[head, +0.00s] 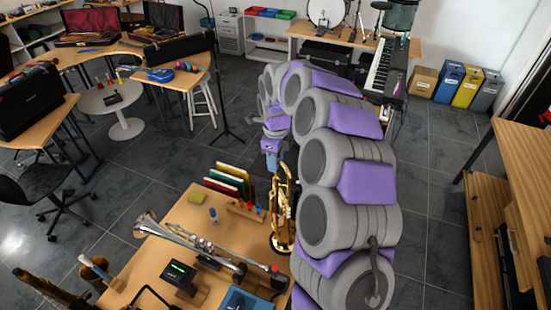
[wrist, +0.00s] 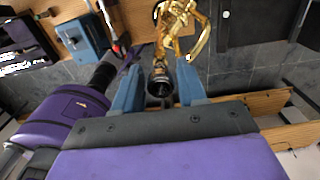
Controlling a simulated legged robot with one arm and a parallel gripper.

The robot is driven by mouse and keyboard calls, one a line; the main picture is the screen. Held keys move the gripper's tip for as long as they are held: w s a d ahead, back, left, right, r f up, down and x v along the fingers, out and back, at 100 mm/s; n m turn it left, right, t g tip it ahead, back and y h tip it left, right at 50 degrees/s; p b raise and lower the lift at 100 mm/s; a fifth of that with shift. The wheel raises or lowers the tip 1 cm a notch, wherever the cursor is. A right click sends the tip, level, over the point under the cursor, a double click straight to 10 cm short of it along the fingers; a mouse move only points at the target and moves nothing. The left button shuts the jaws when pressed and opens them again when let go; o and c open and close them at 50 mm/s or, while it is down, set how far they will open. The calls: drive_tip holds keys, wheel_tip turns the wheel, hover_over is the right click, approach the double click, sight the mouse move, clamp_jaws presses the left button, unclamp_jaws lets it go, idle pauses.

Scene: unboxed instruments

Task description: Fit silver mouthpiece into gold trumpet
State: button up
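The gold trumpet (head: 281,215) stands upright near the right edge of the wooden table. In the wrist view its gold tubing (wrist: 182,22) shows just beyond my fingertips. My gripper (head: 272,160) points down close to the trumpet's upper end. In the wrist view my gripper (wrist: 159,66) has its two blue fingers apart. A dark, round-ended piece, apparently the silver mouthpiece (wrist: 160,84), lies between them in line with the gold tubing. Narrow gaps seem to show beside it. I cannot tell whether it is seated in the trumpet. The mouthpiece cannot be made out in the head view.
A silver trumpet (head: 195,240) lies across the table (head: 185,213), with a black device with a green display (head: 180,271) before it. Coloured books (head: 228,180) and a small wooden rack (head: 246,209) stand left of the gold trumpet. A blue box (head: 243,301) is at the front.

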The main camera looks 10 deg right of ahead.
drive_tip(key=shift+o, duration=1.4)
wheel_tip(320, 180, up, 17)
drive_tip(key=b, duration=0.2)
drive_tip(key=shift+r, duration=0.1)
